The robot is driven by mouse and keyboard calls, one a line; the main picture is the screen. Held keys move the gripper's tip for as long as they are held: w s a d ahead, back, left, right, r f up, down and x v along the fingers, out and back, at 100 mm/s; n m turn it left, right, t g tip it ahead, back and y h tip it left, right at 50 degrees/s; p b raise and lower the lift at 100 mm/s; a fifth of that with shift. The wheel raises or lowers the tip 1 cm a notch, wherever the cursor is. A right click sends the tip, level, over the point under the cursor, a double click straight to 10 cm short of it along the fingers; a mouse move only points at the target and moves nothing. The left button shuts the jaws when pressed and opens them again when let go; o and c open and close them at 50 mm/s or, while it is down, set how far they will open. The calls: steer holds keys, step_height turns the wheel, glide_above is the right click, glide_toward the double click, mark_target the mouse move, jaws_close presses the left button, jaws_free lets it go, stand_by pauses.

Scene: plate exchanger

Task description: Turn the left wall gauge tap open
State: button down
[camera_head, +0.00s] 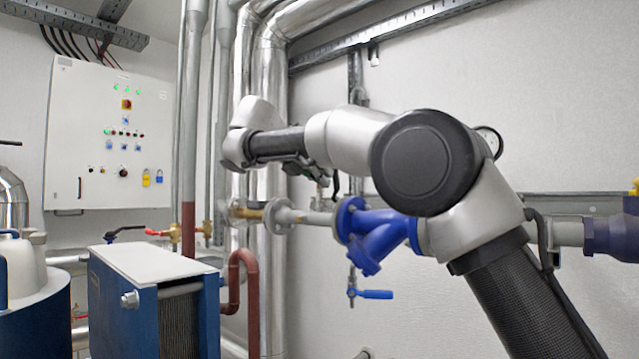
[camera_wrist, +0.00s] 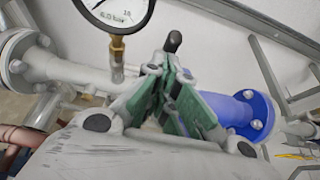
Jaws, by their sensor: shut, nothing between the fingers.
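In the wrist view a round white pressure gauge (camera_wrist: 116,10) stands on a brass fitting (camera_wrist: 117,43) above a grey pipe. A black rounded handle end (camera_wrist: 172,42) shows just beyond my fingertips; it looks like the tap's lever, but its joint to the gauge stem is hidden. My gripper (camera_wrist: 168,76), with green finger pads, is shut and empty, to the right of and below the gauge. I cannot tell whether it touches the handle. In the head view my gripper (camera_head: 298,167) is partly hidden by my arm, near the pipe, and the left gauge is not clearly seen.
A blue flanged valve body (camera_head: 375,235) sits on the pipe, with a blue-handled drain tap (camera_head: 374,294) below. Another gauge (camera_head: 490,140) shows behind my arm. Vertical silver pipes (camera_head: 270,100), a control cabinet (camera_head: 108,140) and a blue plate exchanger (camera_head: 150,300) stand left.

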steer(key=shift+w+d+r, duration=0.35)
steer(key=shift+r, duration=0.05)
stand_by(0.6)
